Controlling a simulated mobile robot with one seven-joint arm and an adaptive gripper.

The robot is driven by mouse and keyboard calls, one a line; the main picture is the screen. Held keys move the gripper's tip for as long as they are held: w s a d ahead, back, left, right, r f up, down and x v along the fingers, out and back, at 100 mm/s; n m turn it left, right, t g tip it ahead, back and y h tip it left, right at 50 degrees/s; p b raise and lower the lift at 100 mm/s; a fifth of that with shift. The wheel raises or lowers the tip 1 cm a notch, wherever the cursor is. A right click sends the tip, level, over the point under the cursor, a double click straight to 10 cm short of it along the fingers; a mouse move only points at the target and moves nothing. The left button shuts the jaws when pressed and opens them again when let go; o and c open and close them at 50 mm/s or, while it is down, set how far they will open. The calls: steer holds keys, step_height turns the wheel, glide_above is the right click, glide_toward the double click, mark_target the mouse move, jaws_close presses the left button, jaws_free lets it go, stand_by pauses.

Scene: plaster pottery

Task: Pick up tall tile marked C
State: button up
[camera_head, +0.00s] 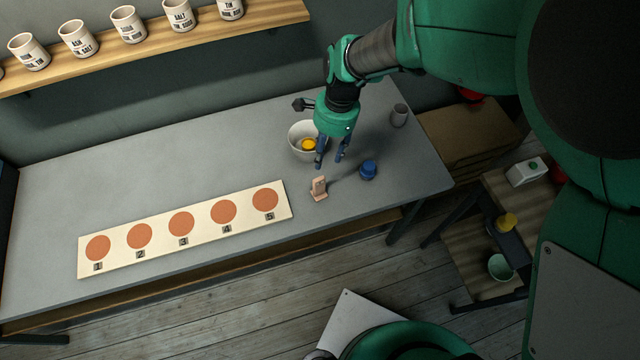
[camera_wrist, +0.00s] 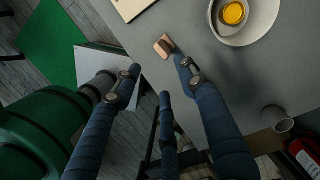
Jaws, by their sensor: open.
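A small upright tan tile (camera_head: 319,187) stands on the grey table near its front edge, just right of the numbered board. No letter can be read on it. In the wrist view the tile (camera_wrist: 163,46) lies just beyond the fingertips, near the tip of the right finger. My gripper (camera_head: 330,163) is open, with its blue fingers pointing down, above and behind the tile in the head view. Its spread fingers (camera_wrist: 157,68) also show in the wrist view, with nothing between them.
A white bowl with a yellow item (camera_head: 309,145) stands behind the gripper. The numbered board (camera_head: 190,243) with orange discs lies left. The table's middle is clear.

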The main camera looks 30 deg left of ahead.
mark_target(320, 180)
steer(key=shift+f, duration=0.1)
steer(key=shift+s+a+f+b, duration=0.1)
steer(key=shift+s+f+b, duration=0.1)
steer(key=shift+f, duration=1.2)
steer(key=shift+s+a+f+b, duration=0.15)
steer(key=shift+f, duration=1.25)
steer(key=shift+s+a+f+b, duration=0.1)
steer(key=shift+s+f+b, duration=0.1)
steer(key=shift+f, duration=1.2)
steer(key=shift+s+a+f+b, duration=0.1)
steer(key=shift+f+b, duration=0.1)
steer(key=shift+f, duration=0.65)
steer(key=shift+s+f+b, duration=0.1)
steer(key=shift+f+b, duration=0.05)
steer(key=shift+f, duration=0.7)
steer(key=shift+s+a+f+b, duration=0.1)
steer(key=shift+f+b, duration=0.1)
steer(key=shift+f, duration=0.65)
steer(key=shift+c, duration=0.5)
jaws_close()
